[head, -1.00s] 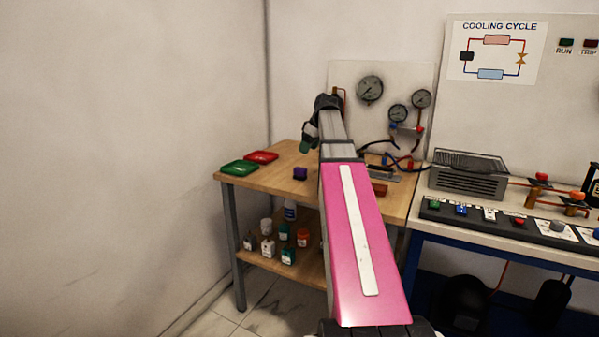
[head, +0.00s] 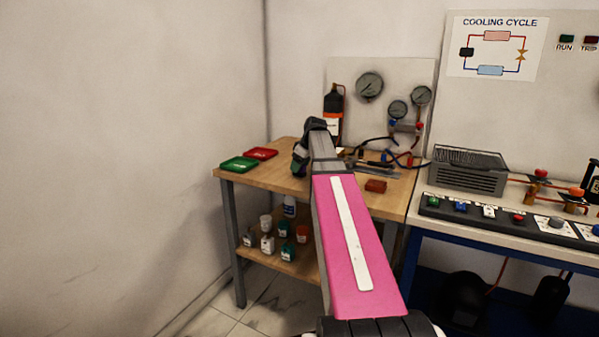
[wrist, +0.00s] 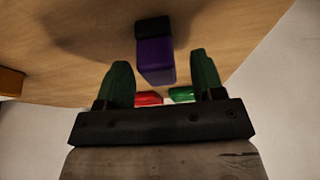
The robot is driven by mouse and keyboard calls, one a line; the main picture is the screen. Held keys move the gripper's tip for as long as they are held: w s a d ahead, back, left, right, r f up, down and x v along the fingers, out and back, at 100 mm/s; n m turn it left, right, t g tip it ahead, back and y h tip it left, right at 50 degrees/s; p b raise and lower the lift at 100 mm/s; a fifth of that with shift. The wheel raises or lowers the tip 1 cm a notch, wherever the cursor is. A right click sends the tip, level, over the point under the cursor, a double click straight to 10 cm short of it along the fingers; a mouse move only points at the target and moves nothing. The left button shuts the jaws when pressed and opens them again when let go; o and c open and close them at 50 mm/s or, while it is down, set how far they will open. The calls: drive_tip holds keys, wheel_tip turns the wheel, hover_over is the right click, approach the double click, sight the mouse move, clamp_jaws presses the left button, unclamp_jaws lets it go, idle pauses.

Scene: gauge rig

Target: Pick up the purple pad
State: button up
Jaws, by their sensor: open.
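The purple pad (wrist: 155,60) is a small purple block with a black end, on the wooden table. In the wrist view it lies just ahead of the gap between my fingers, roughly centred. My gripper (wrist: 162,82) is open and empty, with its two dark green fingers apart. In the head view my gripper (head: 299,163) is low over the table, and my gripper and arm hide the pad.
A green tray (head: 238,164) and a red tray (head: 261,153) lie at the table's left. A reddish-brown block (head: 376,186) sits right of my arm. A dark bottle (head: 333,112), hoses and a gauge board (head: 385,80) stand behind. Several small bottles fill the lower shelf.

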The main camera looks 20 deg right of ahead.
drive_tip(key=shift+f, duration=0.1)
drive_tip(key=shift+c, duration=0.3)
drive_tip(key=shift+a, duration=0.1)
drive_tip(key=c, duration=0.9)
drive_tip(key=shift+c, duration=0.2)
wheel_tip(320, 180, up, 4)
drive_tip(key=shift+w+r, duration=0.1)
drive_tip(key=shift+r, duration=0.05)
drive_tip(key=s+a+r, duration=0.5)
drive_tip(key=a+r, duration=0.1)
drive_tip(key=a, duration=0.4)
drive_tip(key=shift+s+a+r, duration=0.15)
drive_tip(key=shift+a+r, duration=0.05)
drive_tip(key=shift+r, duration=0.15)
drive_tip(key=shift+o, duration=0.3)
